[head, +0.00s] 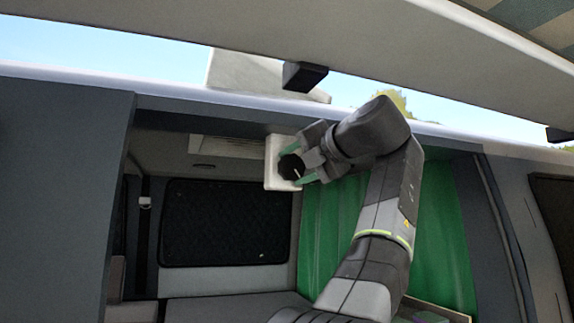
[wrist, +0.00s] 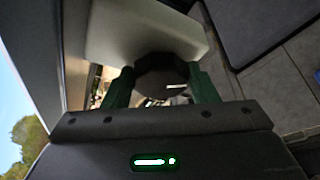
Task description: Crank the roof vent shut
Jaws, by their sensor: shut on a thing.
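A dark round crank knob (head: 291,167) sits on the face of a square white housing (head: 271,181) under the van's roof edge. The knob has a pale pointer mark, which shows in the wrist view on the dark knob (wrist: 160,76) too. My gripper (head: 293,165) comes from the right, its green fingers on either side of the knob, shut on it. In the wrist view the fingers flank the knob in front of the white housing (wrist: 140,30). A pale panel (head: 240,72), apparently the vent lid, stands raised above the roof line.
The raised tailgate (head: 400,45) hangs overhead, with a dark block (head: 304,76) on its underside. A green curtain (head: 330,225) hangs behind my arm. A dark window (head: 225,222) and a slatted grille (head: 228,146) are to the left.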

